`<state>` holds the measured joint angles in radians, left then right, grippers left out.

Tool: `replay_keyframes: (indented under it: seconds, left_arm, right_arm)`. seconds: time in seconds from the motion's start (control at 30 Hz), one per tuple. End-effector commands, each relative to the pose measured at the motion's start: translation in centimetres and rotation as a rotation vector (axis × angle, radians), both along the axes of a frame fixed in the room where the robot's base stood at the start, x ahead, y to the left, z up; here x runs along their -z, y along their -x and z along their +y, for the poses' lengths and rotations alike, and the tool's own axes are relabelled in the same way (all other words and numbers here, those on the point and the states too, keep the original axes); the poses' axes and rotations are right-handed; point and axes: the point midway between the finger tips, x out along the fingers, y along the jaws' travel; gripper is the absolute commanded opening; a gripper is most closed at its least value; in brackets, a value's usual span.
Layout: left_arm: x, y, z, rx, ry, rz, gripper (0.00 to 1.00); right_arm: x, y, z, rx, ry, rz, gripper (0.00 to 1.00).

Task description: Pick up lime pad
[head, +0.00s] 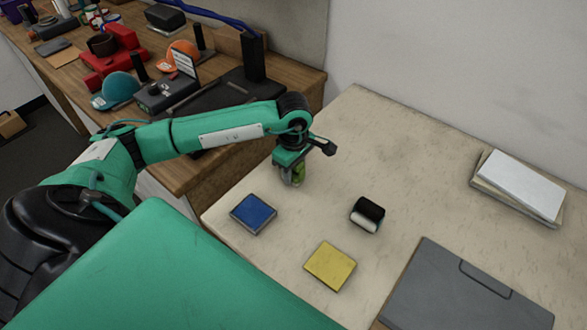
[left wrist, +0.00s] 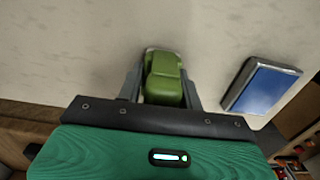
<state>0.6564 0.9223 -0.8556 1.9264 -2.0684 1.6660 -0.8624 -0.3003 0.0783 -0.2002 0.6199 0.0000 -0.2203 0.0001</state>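The lime pad (head: 299,174) is a green block at the tip of my left gripper (head: 294,170), over the left part of the pale table. In the left wrist view the lime pad (left wrist: 163,80) lies between the two grey fingers of my left gripper (left wrist: 163,72), which sit close against its sides. The gripper looks shut on it. I cannot tell whether the pad touches the table. In the head view the gripper hides its upper part. My right gripper is not in view.
A blue pad (head: 253,213), a yellow pad (head: 330,266) and a black-and-white roll (head: 367,215) lie nearby on the table (head: 410,150). A grey folder (head: 450,297) and a stack of books (head: 518,185) are at right. A cluttered wooden bench (head: 190,165) stands at left.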

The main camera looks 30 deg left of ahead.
Motion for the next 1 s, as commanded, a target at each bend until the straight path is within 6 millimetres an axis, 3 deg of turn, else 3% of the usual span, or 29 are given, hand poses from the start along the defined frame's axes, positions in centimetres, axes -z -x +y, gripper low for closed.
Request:
replay_keyframes:
  seconds: [0.03,0.1,0.57,0.77,1.0]
  left_arm:
    - [0.0,0.0,0.0,0.0,0.0,0.0,0.24]
    - [0.0,0.0,0.0,0.0,0.0,0.0,0.13]
    - [-1.2,-0.1,0.0,0.001,0.001,-0.003,0.13]
    - [-4.7,-0.2,0.0,0.001,0.001,-0.007,0.13]
    - [-12.0,-0.1,0.0,0.001,0.0,-0.009,0.13]
  right_arm:
    - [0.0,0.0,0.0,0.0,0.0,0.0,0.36]
    - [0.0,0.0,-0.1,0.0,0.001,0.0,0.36]
    - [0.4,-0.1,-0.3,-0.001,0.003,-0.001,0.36]
    - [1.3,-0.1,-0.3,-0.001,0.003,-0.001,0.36]
    - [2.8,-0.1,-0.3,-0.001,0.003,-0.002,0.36]
